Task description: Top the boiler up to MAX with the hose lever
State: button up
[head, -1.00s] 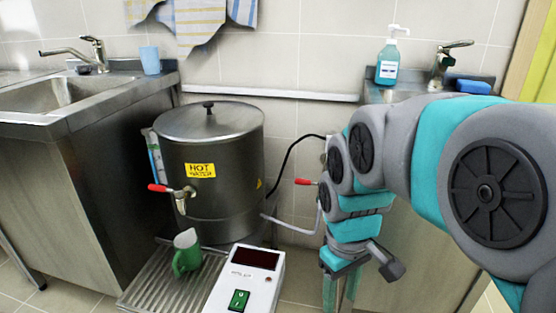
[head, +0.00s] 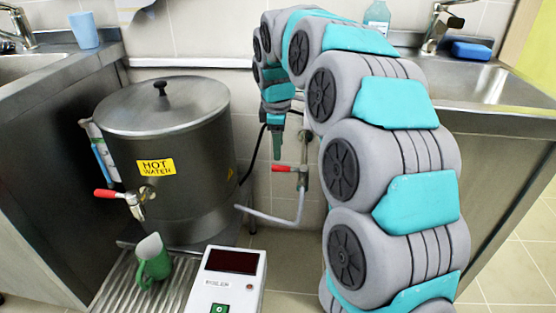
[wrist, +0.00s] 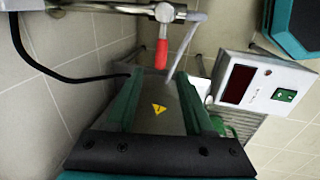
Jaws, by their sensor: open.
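The steel boiler (head: 190,185) with a yellow HOT WATER label stands on the left, lid on. A narrow sight gauge (head: 103,150) is on its left side; its level and any MAX mark are too small to read. The red hose lever (head: 283,169) sticks out left from the wall pipe, right of the boiler. My gripper (head: 277,148) points down just above the lever, apart from it. In the wrist view my gripper (wrist: 158,88) is open and empty, with the red lever (wrist: 162,54) beyond its fingertips.
A red-handled tap (head: 135,200) is on the boiler's front, above a green jug (head: 152,262) on the ribbed drip tray (head: 112,290). A white control box (head: 228,285) with a dark display stands in front. A black cable (wrist: 75,75) hangs by the wall. Sinks flank both sides.

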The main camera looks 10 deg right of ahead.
aim_at(279, 167)
jog(key=f, duration=0.4)
jog(key=w+f, duration=0.1)
jog(key=f, duration=0.2)
jog(key=shift+d, duration=0.2)
jog(key=shift+c, duration=0.3)
grip_shut()
dwell(0.8)
